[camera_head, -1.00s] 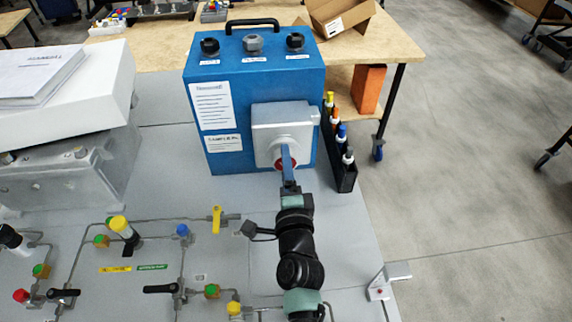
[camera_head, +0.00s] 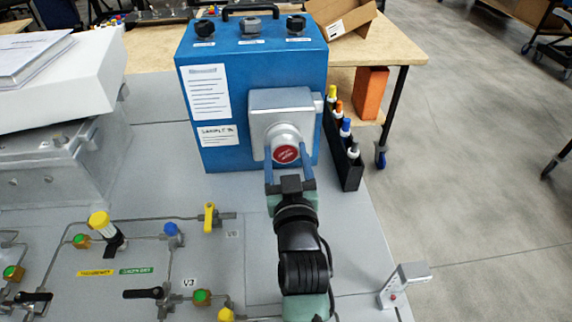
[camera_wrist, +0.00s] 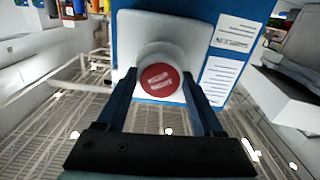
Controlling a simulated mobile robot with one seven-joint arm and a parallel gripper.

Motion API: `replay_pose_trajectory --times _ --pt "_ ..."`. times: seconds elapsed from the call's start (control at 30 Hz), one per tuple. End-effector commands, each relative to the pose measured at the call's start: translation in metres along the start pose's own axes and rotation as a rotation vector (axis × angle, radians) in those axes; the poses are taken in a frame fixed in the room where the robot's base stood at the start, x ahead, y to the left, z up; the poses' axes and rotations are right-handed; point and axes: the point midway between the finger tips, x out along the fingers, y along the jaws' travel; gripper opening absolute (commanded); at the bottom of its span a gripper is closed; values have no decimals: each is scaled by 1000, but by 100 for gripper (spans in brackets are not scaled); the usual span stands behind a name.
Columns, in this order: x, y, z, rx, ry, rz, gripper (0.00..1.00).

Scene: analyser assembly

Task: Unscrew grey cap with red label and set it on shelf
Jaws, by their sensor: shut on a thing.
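The grey round cap with a red label (camera_head: 285,152) is on the light grey square block on the front of the blue box (camera_head: 252,100). In the wrist view the cap's red face with white text (camera_wrist: 158,80) is towards me. My gripper (camera_head: 289,168) is shut on the cap, with one dark blue finger on each side of it. The gripper (camera_wrist: 157,88) is level, its fingers side by side. The cap still sits against the block. Which surface is the shelf is not clear; a small grey bracket (camera_head: 408,278) stands at the lower right.
A black rack (camera_head: 343,160) with several colour-capped bottles stands close right of the box. A panel with pipes, valves and a yellow handle (camera_head: 209,217) lies lower left. A grey case (camera_head: 50,165) with a white box on top is at left.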

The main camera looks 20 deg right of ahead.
Motion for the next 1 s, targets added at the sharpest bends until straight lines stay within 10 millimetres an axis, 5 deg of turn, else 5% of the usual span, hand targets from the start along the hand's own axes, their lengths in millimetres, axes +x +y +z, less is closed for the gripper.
replay_pose_trajectory --times 0.3,0.63,0.67,0.8,1.0 --pt "0 0 5 -412 -7 -2 0" --pt "0 0 4 -481 -11 -4 0" --pt "0 0 4 -480 -11 -4 70" --pt "0 0 3 -479 -8 -3 91" --pt "0 0 1 -478 -5 -2 91"
